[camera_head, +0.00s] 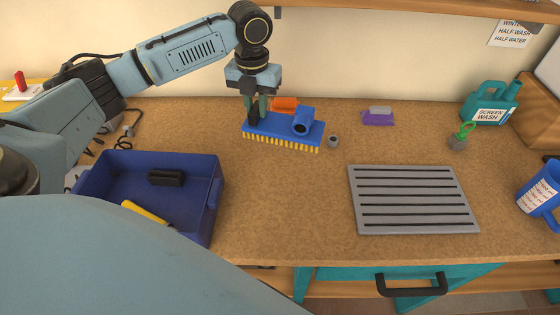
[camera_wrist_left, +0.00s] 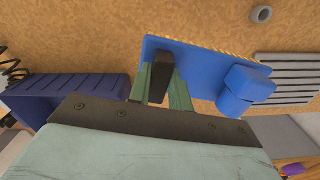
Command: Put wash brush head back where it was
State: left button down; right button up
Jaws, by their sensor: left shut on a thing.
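The wash brush head (camera_head: 284,134) is a blue block with yellow bristles facing down and a blue round socket on top. It is at the back of the bench, left of centre, in the head view. My left gripper (camera_head: 256,113) is shut on the left end of the brush head. In the left wrist view the green fingers (camera_wrist_left: 165,85) meet the blue brush head (camera_wrist_left: 205,68), with its socket to the right. I cannot tell whether the bristles touch the bench. My right gripper is not in view.
A blue bin (camera_head: 207,207) holding a black item and a yellow item stands at front left. A grey slotted grate (camera_head: 412,200) lies right of centre. A small grey ring (camera_head: 333,141) is beside the brush head. An orange item (camera_head: 284,104) is behind it. A teal jug (camera_head: 490,105) stands right.

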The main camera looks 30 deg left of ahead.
pick_arm(q)
jog(key=shift+a+m, duration=0.3)
jog(key=shift+m, duration=0.3)
jog(key=shift+f, duration=0.3)
notch_tip(320, 180, down, 10)
jog(key=shift+r+b, duration=0.2)
jog(key=shift+b, duration=0.3)
jog(key=c, duration=1.3)
grip_release()
jog(key=shift+f, duration=0.1)
notch_tip(320, 180, up, 12)
jog(key=shift+r+p, duration=0.2)
jog(key=shift+p, duration=0.4)
